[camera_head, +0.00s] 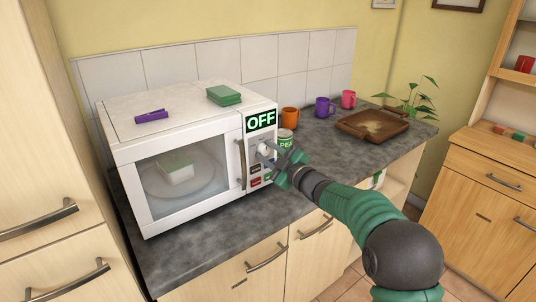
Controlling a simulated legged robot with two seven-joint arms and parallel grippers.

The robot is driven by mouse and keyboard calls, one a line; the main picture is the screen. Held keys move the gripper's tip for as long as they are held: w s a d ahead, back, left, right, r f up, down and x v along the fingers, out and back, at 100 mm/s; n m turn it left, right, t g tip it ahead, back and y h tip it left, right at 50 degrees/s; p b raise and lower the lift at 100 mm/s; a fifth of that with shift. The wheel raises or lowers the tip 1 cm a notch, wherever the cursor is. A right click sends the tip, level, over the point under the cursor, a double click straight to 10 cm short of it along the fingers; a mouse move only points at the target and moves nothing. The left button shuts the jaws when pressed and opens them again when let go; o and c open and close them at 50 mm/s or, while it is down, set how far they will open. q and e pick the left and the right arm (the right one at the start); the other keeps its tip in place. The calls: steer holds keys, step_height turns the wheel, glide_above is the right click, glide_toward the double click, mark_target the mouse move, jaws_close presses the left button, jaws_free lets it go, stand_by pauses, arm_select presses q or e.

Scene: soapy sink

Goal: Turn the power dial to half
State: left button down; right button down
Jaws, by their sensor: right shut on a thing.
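A white microwave (190,107) stands on the dark counter with its glass door closed. A sign reading OFF (260,121) sits at the top of its control panel. The white power dial (264,149) is on the panel below the sign, partly hidden by my gripper. My right gripper (270,158) reaches in from the lower right and is shut on the dial. The dial's pointer setting is too small to tell. A pale block with a green top (175,169) shows through the door glass, on the turntable. My left gripper is not in view.
A purple clip-like object (151,116) and green sponges (224,95) lie on the microwave. A can (285,137) stands close behind my gripper. Orange (290,117), purple (324,107) and pink (348,99) mugs and a brown tray (348,126) stand farther right on the counter.

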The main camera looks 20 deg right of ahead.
steer(key=shift+f, duration=0.15)
steer(key=c, duration=1)
jaws_free()
steer(key=v, duration=1.6)
steer(key=shift+s+d, duration=0.15)
steer(key=shift+s, duration=0.2)
